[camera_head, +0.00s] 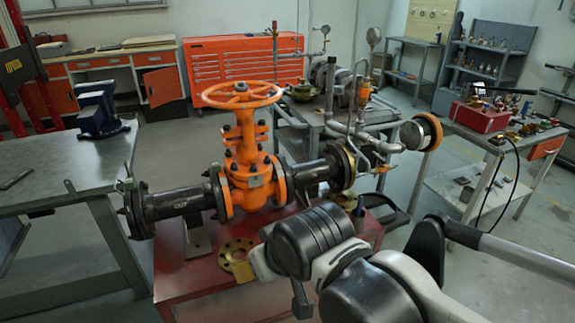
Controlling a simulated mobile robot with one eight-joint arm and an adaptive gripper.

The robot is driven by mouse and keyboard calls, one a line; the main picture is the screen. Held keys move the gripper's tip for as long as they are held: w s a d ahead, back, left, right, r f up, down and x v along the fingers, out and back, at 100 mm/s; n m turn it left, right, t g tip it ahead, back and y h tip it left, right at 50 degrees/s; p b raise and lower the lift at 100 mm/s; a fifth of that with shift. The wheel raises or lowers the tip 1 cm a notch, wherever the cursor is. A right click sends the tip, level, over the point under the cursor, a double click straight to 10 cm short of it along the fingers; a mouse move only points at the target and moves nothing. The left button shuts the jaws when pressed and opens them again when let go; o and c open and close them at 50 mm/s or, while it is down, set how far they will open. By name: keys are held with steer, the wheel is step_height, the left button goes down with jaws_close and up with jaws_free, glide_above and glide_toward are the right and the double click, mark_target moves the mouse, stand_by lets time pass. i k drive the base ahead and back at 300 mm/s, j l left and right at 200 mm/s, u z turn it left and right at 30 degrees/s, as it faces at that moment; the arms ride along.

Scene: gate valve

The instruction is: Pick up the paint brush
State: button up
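I cannot make out a paint brush for certain in the head view. A small dark upright item (359,211) stands on the red table beside the valve pipe, too small to identify. A flat grey item (16,179) lies on the left workbench, also unclear. My arm enters from the right and fills the lower right with its dark and white joints. A small black part (302,299) below the wrist joint may belong to my gripper. Its fingers are not clear, and I see nothing held. My arm hides part of the red table.
An orange gate valve (245,155) with black pipes sits on the red table (190,275). A brass flange (236,258) lies in front of it. The left workbench (60,165) carries a blue vise (100,108). A cart (500,137) with a red box (480,116) stands right.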

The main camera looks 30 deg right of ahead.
mark_target(359, 206)
steer(key=i+l+z, duration=0.1)
steer(key=l+z, duration=0.2)
steer(key=i+l+z, duration=0.3)
steer(key=l, duration=0.2)
steer(key=i+l+z, duration=0.1)
steer(key=l+z, duration=0.2)
steer(key=l, duration=0.05)
